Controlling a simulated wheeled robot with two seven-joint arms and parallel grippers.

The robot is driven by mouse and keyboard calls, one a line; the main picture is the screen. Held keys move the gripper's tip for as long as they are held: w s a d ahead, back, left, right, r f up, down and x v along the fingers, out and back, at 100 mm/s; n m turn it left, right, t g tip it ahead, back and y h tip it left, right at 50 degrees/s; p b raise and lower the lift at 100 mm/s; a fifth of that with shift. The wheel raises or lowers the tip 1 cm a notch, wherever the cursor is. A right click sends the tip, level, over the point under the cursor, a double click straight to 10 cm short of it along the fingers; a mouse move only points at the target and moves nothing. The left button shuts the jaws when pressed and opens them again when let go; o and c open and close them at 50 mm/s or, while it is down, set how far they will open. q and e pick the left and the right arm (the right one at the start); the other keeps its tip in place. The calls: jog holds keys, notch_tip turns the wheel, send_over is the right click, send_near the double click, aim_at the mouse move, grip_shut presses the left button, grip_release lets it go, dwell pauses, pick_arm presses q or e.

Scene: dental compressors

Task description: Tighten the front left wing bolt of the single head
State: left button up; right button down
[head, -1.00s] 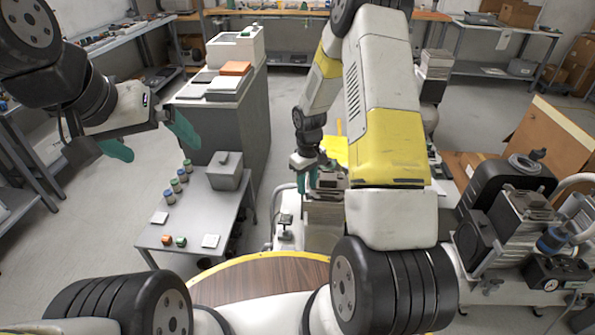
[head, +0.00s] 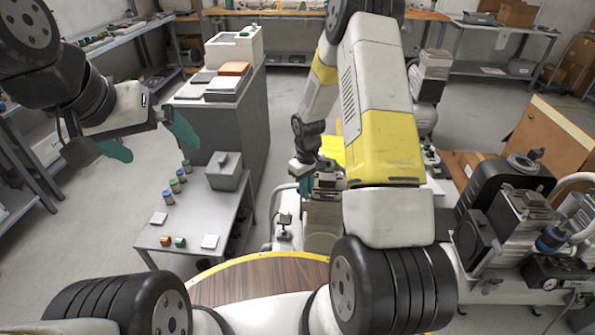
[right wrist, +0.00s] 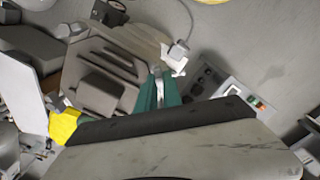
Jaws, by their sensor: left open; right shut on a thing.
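The single head (head: 324,184) is a grey ribbed block on a compressor at the centre of the head view, partly hidden by my right arm. In the right wrist view its ribbed top (right wrist: 98,88) lies left of the fingers. My right gripper (head: 312,172) is down at this head, its teal fingers (right wrist: 160,84) close together on a small pale metal piece (right wrist: 159,92), apparently the wing bolt. The fingers hide most of it. My left gripper (head: 150,142) is open and empty, high at the left, far from the compressor.
A grey side table (head: 188,225) with small jars, coloured blocks and a grey box (head: 224,171) stands left of the compressor. Another compressor (head: 510,205) stands at the right. The floor between is clear.

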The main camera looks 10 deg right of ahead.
jog(key=shift+m, duration=0.3)
jog(key=m, duration=0.3)
jog(key=shift+m, duration=0.4)
jog(key=m, duration=0.4)
jog(key=shift+m, duration=0.3)
jog(key=m, duration=0.4)
jog(key=shift+m, duration=2.5)
jog(key=c, duration=1.5)
grip_release()
